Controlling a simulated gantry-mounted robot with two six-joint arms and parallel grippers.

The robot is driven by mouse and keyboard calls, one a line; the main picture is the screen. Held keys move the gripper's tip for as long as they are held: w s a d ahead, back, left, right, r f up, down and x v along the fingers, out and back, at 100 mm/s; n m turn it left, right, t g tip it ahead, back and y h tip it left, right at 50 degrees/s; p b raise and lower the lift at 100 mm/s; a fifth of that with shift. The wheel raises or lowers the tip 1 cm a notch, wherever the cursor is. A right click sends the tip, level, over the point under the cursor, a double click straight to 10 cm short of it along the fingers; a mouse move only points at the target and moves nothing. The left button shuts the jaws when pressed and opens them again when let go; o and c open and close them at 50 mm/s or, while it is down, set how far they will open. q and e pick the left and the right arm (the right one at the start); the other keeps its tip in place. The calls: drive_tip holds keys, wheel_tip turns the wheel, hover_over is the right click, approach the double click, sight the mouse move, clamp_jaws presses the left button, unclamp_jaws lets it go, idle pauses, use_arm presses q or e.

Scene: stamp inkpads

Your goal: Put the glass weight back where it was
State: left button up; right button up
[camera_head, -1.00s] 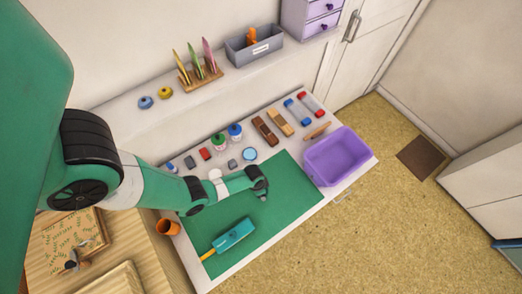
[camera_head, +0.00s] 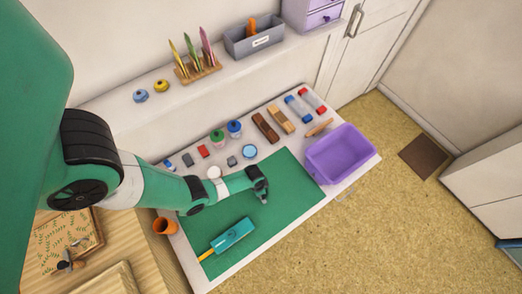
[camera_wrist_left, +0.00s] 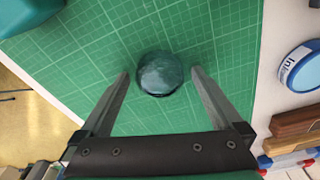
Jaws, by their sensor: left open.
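The glass weight (camera_wrist_left: 160,73), a dark teal, glossy round dome, sits on the green cutting mat (camera_wrist_left: 100,40) in the left wrist view. My left gripper (camera_wrist_left: 159,73) is open, with one finger on each side of the weight and small gaps showing. In the head view my left gripper (camera_head: 263,197) is over the upper right part of the green mat (camera_head: 275,225), and I cannot make out the weight there. My right gripper is not in view.
A round blue-rimmed ink tin (camera_head: 250,151) stands just beyond the mat, in a row with small blocks, bottles and wooden stamps (camera_head: 265,127). A teal tool (camera_head: 233,235) lies on the mat. A purple bin (camera_head: 340,155) stands right; an orange cup (camera_head: 165,226) stands left.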

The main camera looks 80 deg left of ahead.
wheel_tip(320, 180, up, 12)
drive_tip(key=p, duration=1.2)
